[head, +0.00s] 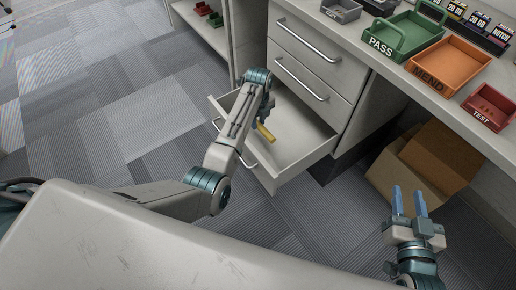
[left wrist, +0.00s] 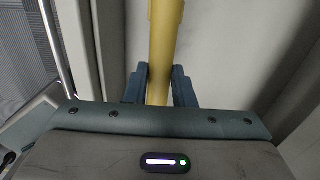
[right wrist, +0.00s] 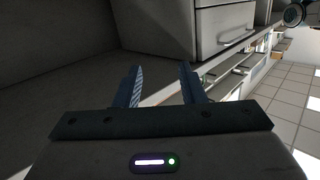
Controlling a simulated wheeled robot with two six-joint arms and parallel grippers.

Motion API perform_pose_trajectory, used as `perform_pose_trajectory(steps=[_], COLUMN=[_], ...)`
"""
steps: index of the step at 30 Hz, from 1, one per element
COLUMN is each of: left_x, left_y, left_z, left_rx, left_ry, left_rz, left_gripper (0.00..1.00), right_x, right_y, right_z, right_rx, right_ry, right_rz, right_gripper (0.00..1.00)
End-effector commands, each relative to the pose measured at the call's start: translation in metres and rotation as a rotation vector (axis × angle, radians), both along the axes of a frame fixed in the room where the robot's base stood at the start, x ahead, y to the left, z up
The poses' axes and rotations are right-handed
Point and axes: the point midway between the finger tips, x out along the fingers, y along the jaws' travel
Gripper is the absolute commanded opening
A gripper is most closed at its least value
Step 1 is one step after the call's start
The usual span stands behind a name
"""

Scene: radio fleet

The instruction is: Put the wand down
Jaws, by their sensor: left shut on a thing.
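The wand is a yellow rod (head: 264,132), seen in the head view poking out beside my left gripper (head: 262,112). The left wrist view shows the wand (left wrist: 164,45) running between the two fingers of my left gripper (left wrist: 159,84), which are shut on it. My left gripper is over the open bottom drawer (head: 300,130) of the white cabinet. Whether the wand touches the drawer floor I cannot tell. My right gripper (head: 409,203) is open and empty, low at the right; its parted fingers also show in the right wrist view (right wrist: 160,88).
The desk top holds a green PASS tray (head: 385,50), an orange MEND tray (head: 440,82) and a red TEST tray (head: 485,122). A cardboard box (head: 425,165) stands on the floor under the desk. Two shut drawers (head: 300,75) are above the open one, whose visible floor looks bare.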

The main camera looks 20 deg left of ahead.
Motion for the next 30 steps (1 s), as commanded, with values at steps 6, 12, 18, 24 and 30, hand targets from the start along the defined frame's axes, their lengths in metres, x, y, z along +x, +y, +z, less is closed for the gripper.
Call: perform_pose_trajectory(steps=[6,12,18,24,30], left_x=[0.002,0.001,0.001,0.001,0.001], left_y=[0.000,0.000,0.000,0.000,0.000], left_z=[-0.005,-0.005,-0.020,-0.047,-0.061], left_rx=[-0.007,-0.007,-0.007,-0.007,-0.007], left_ry=[-0.009,-0.007,-0.005,-0.006,-0.007], left_rz=[-0.028,-0.027,-0.026,-0.026,-0.026], left_gripper=[0.00,0.00,0.00,0.00,0.00], right_x=[0.000,0.000,0.006,0.009,0.005], right_y=[0.000,0.000,-0.002,-0.004,-0.004], right_z=[0.012,0.012,0.031,0.078,0.107], right_rx=[0.013,0.012,0.005,-0.012,-0.021], right_ry=[-0.077,-0.077,-0.188,-0.449,-0.605], right_rz=[-0.004,-0.003,-0.008,-0.017,-0.019], right_gripper=[0.36,0.36,0.36,0.36,0.36])
